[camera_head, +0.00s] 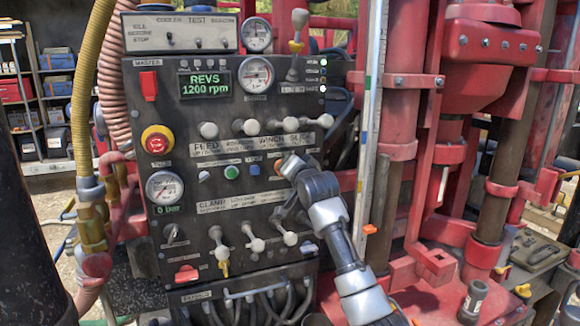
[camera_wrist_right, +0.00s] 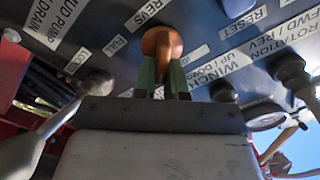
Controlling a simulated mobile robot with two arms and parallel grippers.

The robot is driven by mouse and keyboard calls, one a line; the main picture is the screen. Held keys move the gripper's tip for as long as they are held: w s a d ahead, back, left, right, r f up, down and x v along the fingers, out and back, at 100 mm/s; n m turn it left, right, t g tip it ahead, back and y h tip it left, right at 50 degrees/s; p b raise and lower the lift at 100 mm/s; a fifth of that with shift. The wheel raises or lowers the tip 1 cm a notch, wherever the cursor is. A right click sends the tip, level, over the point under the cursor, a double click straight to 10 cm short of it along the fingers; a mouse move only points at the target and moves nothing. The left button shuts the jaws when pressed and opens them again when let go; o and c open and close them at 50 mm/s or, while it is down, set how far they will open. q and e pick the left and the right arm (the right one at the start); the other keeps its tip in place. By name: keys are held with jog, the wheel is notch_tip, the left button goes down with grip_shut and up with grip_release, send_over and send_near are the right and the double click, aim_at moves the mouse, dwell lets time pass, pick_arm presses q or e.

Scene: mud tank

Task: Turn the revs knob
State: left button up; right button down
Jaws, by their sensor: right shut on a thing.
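The revs knob (camera_wrist_right: 162,42) is orange and sits on the dark panel beside a label reading REVS. My right gripper (camera_wrist_right: 162,68) is shut on it, with its two green fingers on either side of the knob in the right wrist view. In the head view a small orange part of the knob (camera_head: 278,167) shows at the tip of my right gripper (camera_head: 284,166), which hides the rest. The display (camera_head: 206,84) reads REVS 1200 rpm. My left gripper is not in view.
White-knobbed levers (camera_head: 250,127) stand out above the right gripper, and more levers (camera_head: 252,240) below it. A red emergency button (camera_head: 157,141) and a pressure gauge (camera_head: 164,188) are on the left. Yellow and pink hoses (camera_head: 86,110) hang left of the panel. Red drill machinery (camera_head: 460,120) stands right.

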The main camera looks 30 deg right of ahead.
jog(key=c, duration=1.2)
grip_release()
jog(key=b+v, duration=0.4)
jog(key=v, duration=0.6)
jog(key=shift+s+b, duration=0.35)
jog(key=shift+s, duration=0.05)
